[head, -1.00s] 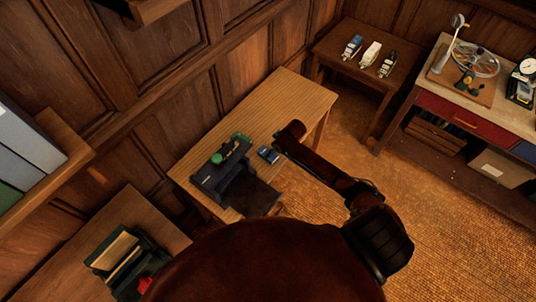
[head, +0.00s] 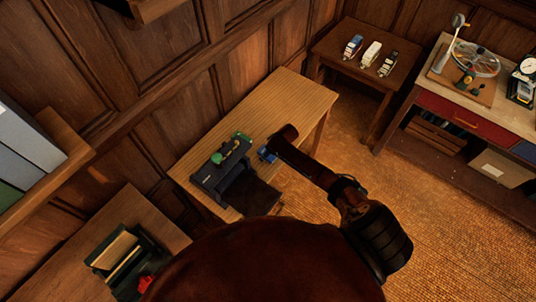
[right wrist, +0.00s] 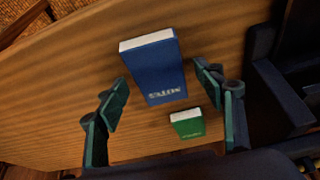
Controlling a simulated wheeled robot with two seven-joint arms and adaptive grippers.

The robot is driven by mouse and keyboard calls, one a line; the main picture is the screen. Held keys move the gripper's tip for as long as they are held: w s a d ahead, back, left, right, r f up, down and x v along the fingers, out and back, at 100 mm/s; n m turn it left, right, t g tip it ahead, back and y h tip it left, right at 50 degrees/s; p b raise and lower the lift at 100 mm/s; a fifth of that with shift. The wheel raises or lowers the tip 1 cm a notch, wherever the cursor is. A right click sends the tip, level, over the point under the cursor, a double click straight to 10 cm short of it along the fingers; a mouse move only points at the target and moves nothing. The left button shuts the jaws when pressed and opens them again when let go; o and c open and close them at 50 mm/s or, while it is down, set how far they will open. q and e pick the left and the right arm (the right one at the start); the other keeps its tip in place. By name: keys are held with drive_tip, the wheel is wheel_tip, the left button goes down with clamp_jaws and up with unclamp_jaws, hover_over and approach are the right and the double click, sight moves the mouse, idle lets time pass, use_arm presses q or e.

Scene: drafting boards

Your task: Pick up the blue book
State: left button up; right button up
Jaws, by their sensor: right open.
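The blue book (head: 266,155) lies on the light wooden desk in the head view, partly hidden by my right arm. In the right wrist view the blue book (right wrist: 152,58) lies flat, with white page edges at its far end and pale lettering near its close end. My right gripper (right wrist: 163,84) is open, one finger on each side of the book's near end, with gaps between. I cannot tell its height above the desk. A small green book (right wrist: 187,125) lies close by, nearer the right finger. My left gripper is not in view.
The desk's far part is clear. A side table (head: 345,48) with several small items and a workbench (head: 441,91) stand farther right.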

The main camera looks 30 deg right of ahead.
drive_tip(key=shift+f, duration=0.25)
idle(0.3)
drive_tip(key=c, duration=1.3)
